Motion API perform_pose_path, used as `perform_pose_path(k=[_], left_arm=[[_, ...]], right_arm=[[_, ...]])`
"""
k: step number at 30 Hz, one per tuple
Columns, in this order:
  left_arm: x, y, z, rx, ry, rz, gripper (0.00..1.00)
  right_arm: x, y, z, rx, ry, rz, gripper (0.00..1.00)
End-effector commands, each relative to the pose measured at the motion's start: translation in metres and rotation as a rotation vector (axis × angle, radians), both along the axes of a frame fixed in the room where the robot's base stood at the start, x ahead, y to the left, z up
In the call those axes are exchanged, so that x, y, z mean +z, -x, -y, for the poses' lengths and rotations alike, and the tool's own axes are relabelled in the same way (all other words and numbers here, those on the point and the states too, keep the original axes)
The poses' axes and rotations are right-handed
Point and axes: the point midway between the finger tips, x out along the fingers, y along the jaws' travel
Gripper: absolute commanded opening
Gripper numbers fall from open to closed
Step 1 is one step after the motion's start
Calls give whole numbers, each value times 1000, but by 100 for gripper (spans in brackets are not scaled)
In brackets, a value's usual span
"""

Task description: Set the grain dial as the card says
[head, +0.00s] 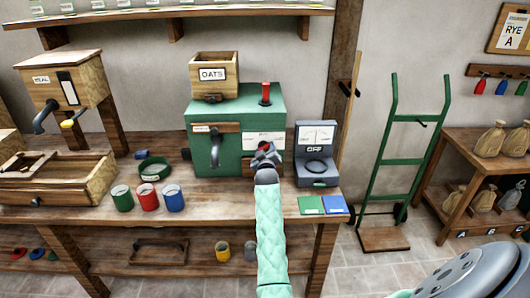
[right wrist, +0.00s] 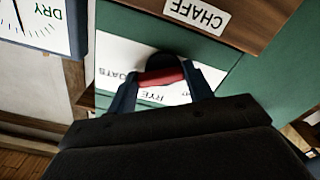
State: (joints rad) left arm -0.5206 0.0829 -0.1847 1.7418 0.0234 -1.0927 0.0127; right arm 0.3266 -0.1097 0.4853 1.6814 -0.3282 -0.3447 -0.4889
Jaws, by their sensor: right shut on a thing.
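The card (head: 513,33) on the wall board at the upper right reads "RYE A". The green mill (head: 240,103) stands on the bench, with the white dial plate (head: 257,139) low on its front. In the right wrist view the plate (right wrist: 113,57) appears upside down, with "OATS" and "RYE" legible and other lettering covered. The grain dial (right wrist: 162,77) is a dark round knob with a red bar. My right gripper (head: 265,150) is shut on the dial, its fingers on either side of the red bar in the wrist view. My left gripper is out of view.
An OATS box (head: 214,77) and a red-topped lever (head: 265,93) are on the mill. Green, red and blue tins (head: 147,197) stand at the left. A green hand truck (head: 410,160) stands beside the bench.

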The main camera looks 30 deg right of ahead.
Motion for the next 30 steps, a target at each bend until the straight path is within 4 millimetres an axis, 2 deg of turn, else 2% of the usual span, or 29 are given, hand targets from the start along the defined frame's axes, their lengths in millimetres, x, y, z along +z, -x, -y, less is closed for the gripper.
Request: perform_pose_path(k=[7, 19, 20, 22, 30], left_arm=[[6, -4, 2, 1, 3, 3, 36], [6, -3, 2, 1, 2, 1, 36], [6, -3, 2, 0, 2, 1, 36], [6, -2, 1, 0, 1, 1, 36], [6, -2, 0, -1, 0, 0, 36]], right_arm=[[-3, 1, 0, -1, -38, 19, 28], [-3, 1, 0, 0, -42, 20, 28], [-3, 1, 0, 0, -42, 20, 57], [-3, 0, 0, 0, -42, 20, 70], [-2, 0, 0, 0, -40, 22, 73]])
